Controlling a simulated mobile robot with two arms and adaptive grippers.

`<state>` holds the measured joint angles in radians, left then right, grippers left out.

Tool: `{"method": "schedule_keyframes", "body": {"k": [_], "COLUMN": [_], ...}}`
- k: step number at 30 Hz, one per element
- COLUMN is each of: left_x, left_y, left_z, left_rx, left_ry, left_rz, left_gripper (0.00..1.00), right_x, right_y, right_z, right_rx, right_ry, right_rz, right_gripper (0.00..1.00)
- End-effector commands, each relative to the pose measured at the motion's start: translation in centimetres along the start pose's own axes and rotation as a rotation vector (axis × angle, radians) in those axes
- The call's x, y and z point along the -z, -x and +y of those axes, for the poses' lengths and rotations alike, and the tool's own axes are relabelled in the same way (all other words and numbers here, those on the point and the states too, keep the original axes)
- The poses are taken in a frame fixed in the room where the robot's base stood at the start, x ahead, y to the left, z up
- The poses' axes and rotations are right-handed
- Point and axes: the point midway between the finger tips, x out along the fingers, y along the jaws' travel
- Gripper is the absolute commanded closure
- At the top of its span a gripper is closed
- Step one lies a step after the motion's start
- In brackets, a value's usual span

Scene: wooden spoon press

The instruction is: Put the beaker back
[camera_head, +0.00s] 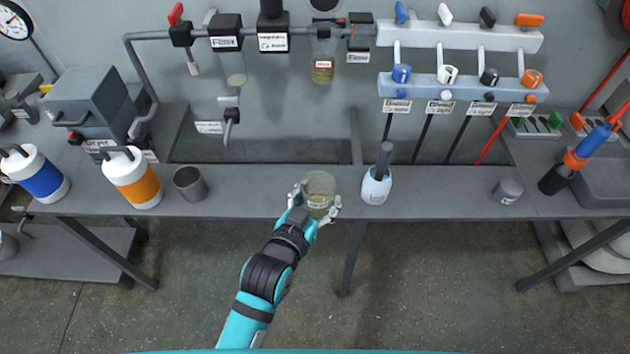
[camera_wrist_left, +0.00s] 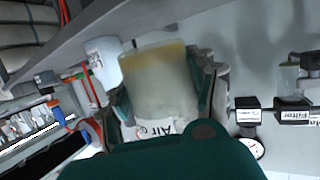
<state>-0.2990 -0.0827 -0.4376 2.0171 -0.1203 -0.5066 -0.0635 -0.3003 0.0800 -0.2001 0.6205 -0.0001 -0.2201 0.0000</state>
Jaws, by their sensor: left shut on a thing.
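My left gripper (camera_head: 315,203) is shut on a clear glass beaker (camera_head: 320,184) with a yellowish content and a white label. The beaker is held at the front edge of the grey bench (camera_head: 430,190); I cannot tell whether it touches the bench. In the left wrist view the beaker (camera_wrist_left: 160,85) sits between both fingers, with part of a label reading "Air" visible. My right gripper is not in view.
A white container with a dark rod (camera_head: 376,188) stands just right of the beaker. A dark grey cup (camera_head: 190,184) and an orange-banded canister (camera_head: 133,180) stand to the left. Glass vessels (camera_head: 323,62) hang at the pipe on the wall. The bench between cup and beaker is clear.

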Motion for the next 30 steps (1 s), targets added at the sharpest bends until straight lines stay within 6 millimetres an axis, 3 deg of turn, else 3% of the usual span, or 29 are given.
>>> {"method": "schedule_keyframes", "body": {"k": [3, 10, 14, 21, 30], "left_x": [0.8, 1.4, 1.2, -1.6, -1.9], "left_y": [-2.9, -6.4, -7.0, -7.8, -7.9], "left_z": [-1.3, -2.9, -3.1, -3.2, -3.2], "left_rx": [0.001, 0.0, 0.0, 0.0, 0.0], "left_ry": [-0.002, 0.0, 0.001, 0.002, 0.001], "left_rz": [0.004, 0.002, 0.0, -0.002, 0.001], "left_gripper": [0.77, 0.77, 0.77, 0.77, 0.77], "right_x": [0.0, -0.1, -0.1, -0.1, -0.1], "right_y": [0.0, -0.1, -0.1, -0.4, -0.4], "right_z": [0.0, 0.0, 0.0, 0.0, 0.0], "right_rx": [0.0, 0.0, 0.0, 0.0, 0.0], "right_ry": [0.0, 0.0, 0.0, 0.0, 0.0], "right_rz": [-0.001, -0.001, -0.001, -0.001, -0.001], "right_gripper": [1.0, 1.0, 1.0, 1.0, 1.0]}}
